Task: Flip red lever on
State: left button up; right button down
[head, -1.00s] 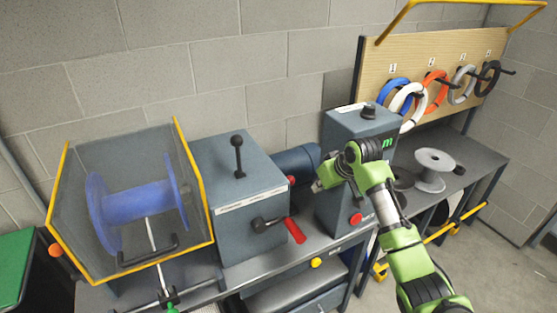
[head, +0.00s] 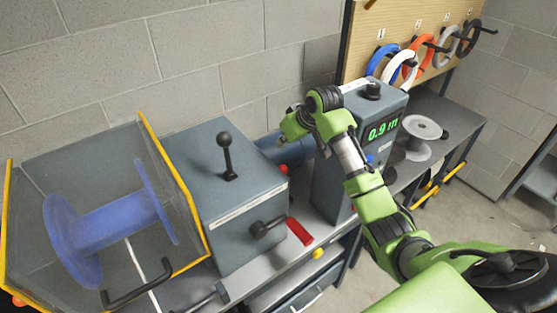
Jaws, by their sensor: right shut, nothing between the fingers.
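The red lever (head: 299,231) is on the front of the grey-blue drive box (head: 220,235). Its red grip points right and slightly down from a dark pivot (head: 262,228). My right gripper (head: 291,128) is shut and empty. In the picture it is above the red lever, near the box's upper right edge and in front of the dark motor cylinder. It appears apart from the lever. My left gripper is out of view.
A black ball-topped lever (head: 226,155) stands on the box. A yellow-edged guard (head: 175,180) surrounds a blue spool (head: 105,225) at left. A counter (head: 383,128) reads 0.9 m. A grey spool (head: 422,133) and hanging coils (head: 427,50) are at right.

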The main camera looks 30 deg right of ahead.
jog(key=p+x, duration=0.3)
jog(key=x, duration=0.7)
jog(key=s+p, duration=0.1)
jog(key=s, duration=0.1)
jog(key=s+f+p, duration=0.1)
jog(key=shift+s+d+p, duration=0.25)
jog(key=shift+s+p, duration=0.05)
jog(key=shift+s, duration=0.05)
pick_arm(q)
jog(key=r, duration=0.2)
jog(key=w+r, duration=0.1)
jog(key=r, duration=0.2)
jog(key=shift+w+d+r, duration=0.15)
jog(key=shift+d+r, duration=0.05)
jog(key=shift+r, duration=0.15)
pick_arm(e)
jog(key=shift+f, duration=0.1)
